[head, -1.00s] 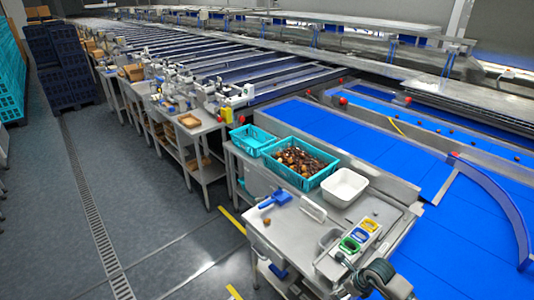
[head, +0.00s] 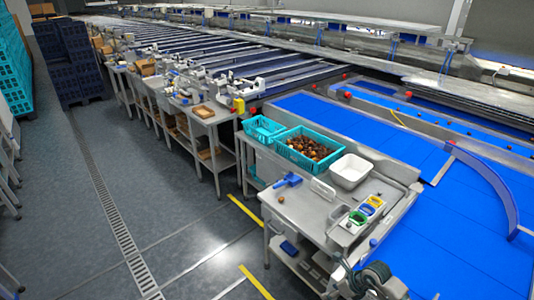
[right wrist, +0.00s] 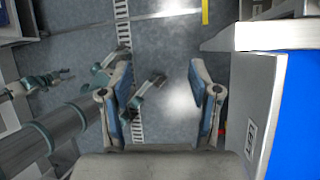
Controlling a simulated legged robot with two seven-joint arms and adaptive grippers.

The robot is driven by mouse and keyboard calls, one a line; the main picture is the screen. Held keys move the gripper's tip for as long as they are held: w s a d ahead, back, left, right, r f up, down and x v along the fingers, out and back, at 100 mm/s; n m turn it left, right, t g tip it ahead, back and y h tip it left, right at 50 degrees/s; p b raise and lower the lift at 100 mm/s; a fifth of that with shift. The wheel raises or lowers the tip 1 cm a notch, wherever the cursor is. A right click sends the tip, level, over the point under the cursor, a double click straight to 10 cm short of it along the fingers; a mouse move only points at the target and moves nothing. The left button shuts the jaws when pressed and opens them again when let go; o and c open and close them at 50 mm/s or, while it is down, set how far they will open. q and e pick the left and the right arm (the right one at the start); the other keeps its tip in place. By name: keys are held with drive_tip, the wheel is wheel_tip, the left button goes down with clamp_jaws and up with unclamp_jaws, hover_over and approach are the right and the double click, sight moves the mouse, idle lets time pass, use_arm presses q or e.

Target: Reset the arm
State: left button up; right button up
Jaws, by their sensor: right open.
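My right gripper (head: 352,278) shows at the bottom of the head view, low beside the near end of the steel bench (head: 300,216). The left arm is not in the head view.
The bench carries a blue scoop (head: 287,180) and coloured tags (head: 366,209). Behind are a teal crate of dates (head: 283,150), a teal crate (head: 258,124) and a white tub (head: 350,172). A blue conveyor (head: 440,235) lies right.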

drive_tip(key=w+a+f+m+t+y, duration=0.1)
drive_tip(key=a+f+m+t+y, duration=0.2)
drive_tip(key=a+f+m+y, duration=0.55)
drive_tip(key=d+f+m+t+h, duration=0.4)
drive_tip(key=d+f+m, duration=0.1)
drive_tip(key=f+m, duration=0.5)
drive_tip(key=s+d+f+m+h, duration=0.3)
drive_tip(key=s+d+f+m, duration=0.1)
drive_tip(key=s+f+m, duration=0.4)
drive_tip(key=s+d+f+m+h, duration=0.35)
drive_tip(key=s+f+m, duration=0.25)
drive_tip(key=f, duration=0.4)
drive_tip(key=s+f+m+g+h, duration=0.1)
drive_tip(key=s+f+m+g, duration=0.1)
drive_tip(key=s, duration=0.9)
drive_tip(key=s+a+f+m+g+h, duration=0.1)
drive_tip(key=s+f+m+g, duration=0.2)
drive_tip(key=s+f, duration=0.4)
drive_tip(key=s+f+m+g+h, duration=0.1)
drive_tip(key=s+f+m+g, duration=0.2)
drive_tip(key=s, duration=1.3)
drive_tip(key=shift+a+f+g, duration=0.25)
drive_tip(key=shift+f+g, duration=0.25)
drive_tip(key=shift+f, duration=0.35)
